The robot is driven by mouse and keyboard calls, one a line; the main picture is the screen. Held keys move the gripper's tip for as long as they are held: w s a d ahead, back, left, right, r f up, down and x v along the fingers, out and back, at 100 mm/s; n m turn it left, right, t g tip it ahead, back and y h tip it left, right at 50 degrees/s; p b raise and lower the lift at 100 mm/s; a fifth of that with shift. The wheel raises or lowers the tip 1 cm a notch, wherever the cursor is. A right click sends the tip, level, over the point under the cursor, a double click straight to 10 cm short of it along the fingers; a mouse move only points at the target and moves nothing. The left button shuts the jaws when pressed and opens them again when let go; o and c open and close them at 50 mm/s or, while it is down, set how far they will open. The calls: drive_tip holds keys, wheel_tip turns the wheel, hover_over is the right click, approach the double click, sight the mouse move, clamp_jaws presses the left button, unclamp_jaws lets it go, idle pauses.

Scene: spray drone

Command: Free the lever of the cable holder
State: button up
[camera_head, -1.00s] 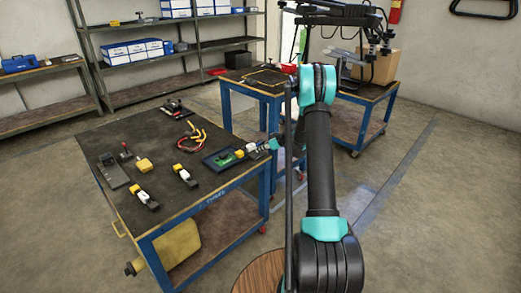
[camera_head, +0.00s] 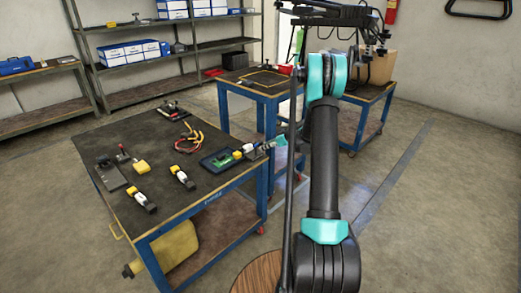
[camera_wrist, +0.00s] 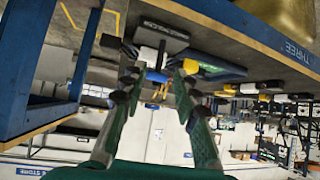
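My gripper (camera_wrist: 157,92) is open in the wrist view, its two fingers apart. A black block with white lettering (camera_wrist: 162,32) lies just beyond the fingertips at the table edge. A white part (camera_wrist: 148,55) and a small blue piece (camera_wrist: 157,76) show in the gap between the fingers; contact cannot be told. This block may be the cable holder, but I cannot tell for certain. In the head view, my gripper is small and partly hidden by my arm, at the table's right edge beside a yellow-and-white part (camera_head: 238,154).
A second cart (camera_head: 235,78) stands behind. Open floor lies to the right.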

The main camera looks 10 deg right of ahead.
drive_tip(key=shift+v, duration=2.65)
drive_tip(key=s+a+r+m+g+h, duration=0.1)
drive_tip(key=s+a+r, duration=0.2)
drive_tip(key=s, duration=0.4)
drive_tip(key=s+a+r+m+h, duration=0.1)
drive_tip(key=s+a+r+m, duration=0.1)
drive_tip(key=s, duration=0.4)
drive_tip(key=s+a+r+m+g+h, duration=0.1)
drive_tip(key=s+a+r, duration=0.2)
drive_tip(key=s, duration=0.4)
drive_tip(key=s+f+m+h, duration=0.1)
drive_tip(key=s+m+h, duration=0.1)
drive_tip(key=s, duration=1)
drive_tip(key=s+d+f+m+h, duration=0.1)
drive_tip(key=s+f+m+h, duration=0.1)
drive_tip(key=s, duration=1)
drive_tip(key=shift+s+d+m+g+h, duration=0.3)
drive_tip(key=shift+s+m+g, duration=0.1)
drive_tip(key=shift+m, duration=0.3)
